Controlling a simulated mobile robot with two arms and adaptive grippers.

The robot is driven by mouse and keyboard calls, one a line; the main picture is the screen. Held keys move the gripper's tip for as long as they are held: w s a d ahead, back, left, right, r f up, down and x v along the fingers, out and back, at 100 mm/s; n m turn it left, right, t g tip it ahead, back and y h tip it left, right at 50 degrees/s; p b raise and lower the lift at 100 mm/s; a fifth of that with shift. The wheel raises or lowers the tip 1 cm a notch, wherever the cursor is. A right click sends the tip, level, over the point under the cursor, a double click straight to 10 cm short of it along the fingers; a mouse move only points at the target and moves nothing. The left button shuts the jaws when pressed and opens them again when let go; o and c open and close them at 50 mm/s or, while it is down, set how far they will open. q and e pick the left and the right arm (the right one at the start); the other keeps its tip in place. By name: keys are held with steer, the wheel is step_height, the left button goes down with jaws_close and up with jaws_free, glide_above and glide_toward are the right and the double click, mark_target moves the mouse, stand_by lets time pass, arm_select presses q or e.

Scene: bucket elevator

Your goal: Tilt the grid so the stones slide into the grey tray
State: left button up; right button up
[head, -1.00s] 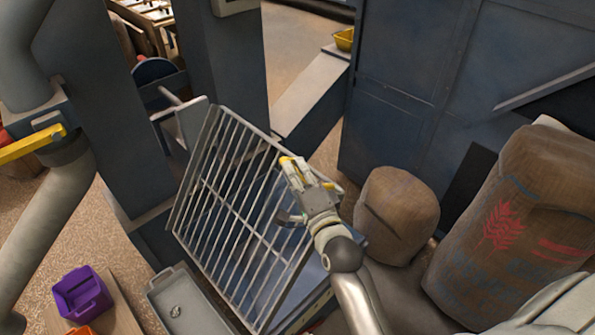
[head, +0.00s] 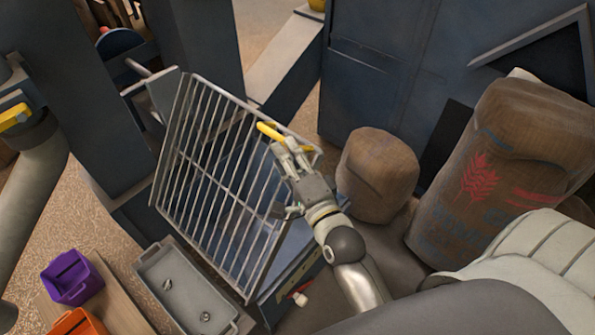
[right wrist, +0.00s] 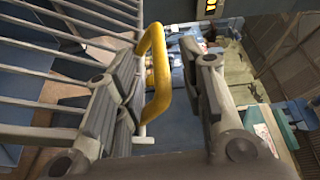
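The grid (head: 215,180) of metal bars stands steeply tilted, its lower edge beside the grey tray (head: 150,262). I see no stones on its bars. Two small grey stones, one (head: 167,285) near the tray's far end and one (head: 205,317) near its close end, lie in the tray. A yellow handle (head: 270,131) is at the grid's upper right edge. My right gripper (head: 288,150) is at this handle. In the right wrist view its fingers are apart, with the handle (right wrist: 157,70) between them, close to the left finger. My left gripper is not in view.
A purple bin (head: 70,277) and an orange bin (head: 75,323) stand left of the tray. Brown sacks (head: 378,175) and (head: 505,165) stand close right of my right arm. Blue machine columns rise behind the grid.

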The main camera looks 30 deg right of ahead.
steer(key=shift+s, duration=2.6)
steer(key=shift+f, duration=0.1)
